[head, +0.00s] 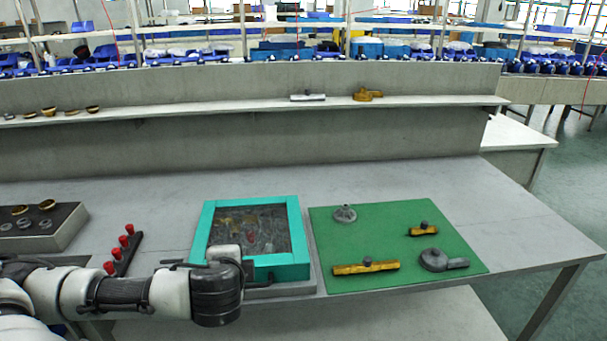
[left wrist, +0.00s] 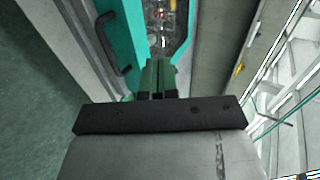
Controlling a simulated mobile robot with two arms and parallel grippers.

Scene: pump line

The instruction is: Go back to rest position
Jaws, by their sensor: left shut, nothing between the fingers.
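My left arm comes in from the left in the head view, its wrist above the table's front edge, before the teal-framed tray (head: 292,262). My left gripper's fingers are hidden in the head view. In the left wrist view the left gripper (left wrist: 157,68) is shut and empty, pointing toward the teal frame (left wrist: 122,40) and its dark handle (left wrist: 108,45). My right gripper is not in view.
A green mat (head: 385,235) with several metal and brass parts lies right of the tray. A rack of red-topped pieces (head: 124,255) and a grey parts box (head: 62,232) stand left. A shelf (head: 220,108) runs behind. The table's right end is bare.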

